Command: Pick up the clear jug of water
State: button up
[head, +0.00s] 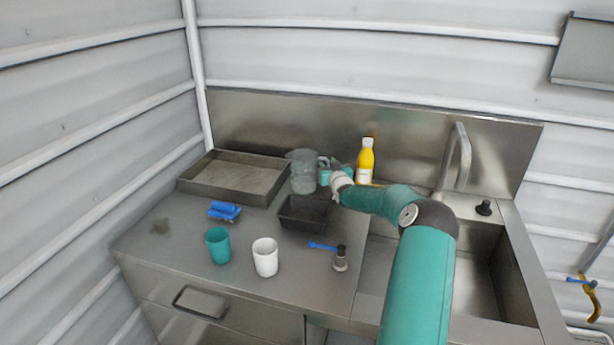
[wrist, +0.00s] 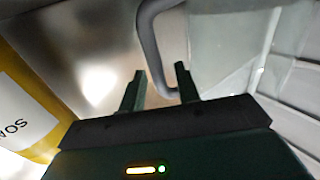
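The clear jug (head: 303,173) stands upright at the back of the steel counter, beside the metal tray. In the wrist view its clear body (wrist: 225,45) fills the right side, and its grey curved handle (wrist: 150,40) is in front of my gripper. My gripper (wrist: 160,72) is open, its two dark fingers apart near the lower part of the handle. The handle seems to lie between or just beyond the fingertips; I cannot tell whether they touch it. In the head view my gripper (head: 328,177) is at the jug's right side.
A yellow bottle (head: 365,162) stands close to the right of my gripper. A black tub (head: 304,213) sits in front of the jug, and a shallow metal tray (head: 192,178) lies left. Teal (head: 218,246) and white (head: 265,257) cups stand near the front; the sink (head: 480,270) is right.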

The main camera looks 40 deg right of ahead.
grip_shut()
